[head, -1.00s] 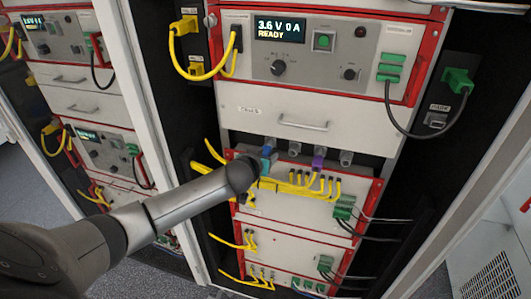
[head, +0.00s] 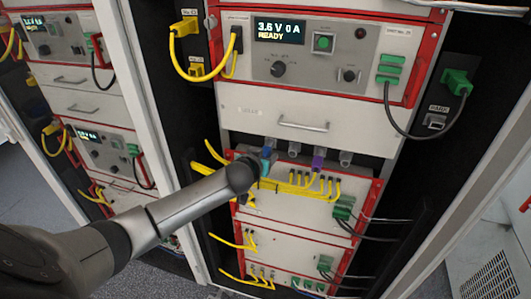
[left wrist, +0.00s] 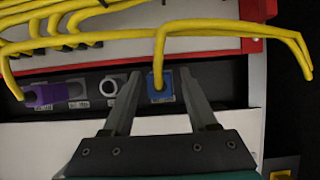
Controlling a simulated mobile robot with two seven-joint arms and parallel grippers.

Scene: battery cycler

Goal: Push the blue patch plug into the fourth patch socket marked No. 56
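The blue patch plug (left wrist: 162,88) with a yellow cable is at the end socket of a row in the left wrist view. It also shows at the left end of the row in the head view (head: 267,153). I cannot tell how deep it sits. My left gripper (left wrist: 160,78) has its fingers apart, one on each side of the plug; a gap shows at least on the left. In the head view my wrist hides most of that gripper. An empty round socket (left wrist: 110,85) is beside it, then a purple plug (left wrist: 47,94). The socket numbers are unreadable. My right gripper is out of view.
Yellow cables (head: 300,187) run across the panel below the sockets, and one crosses close to my fingers. A white drawer (head: 300,123) with a handle is above. Green connectors (head: 343,207) are on the right. Rack posts stand on both sides.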

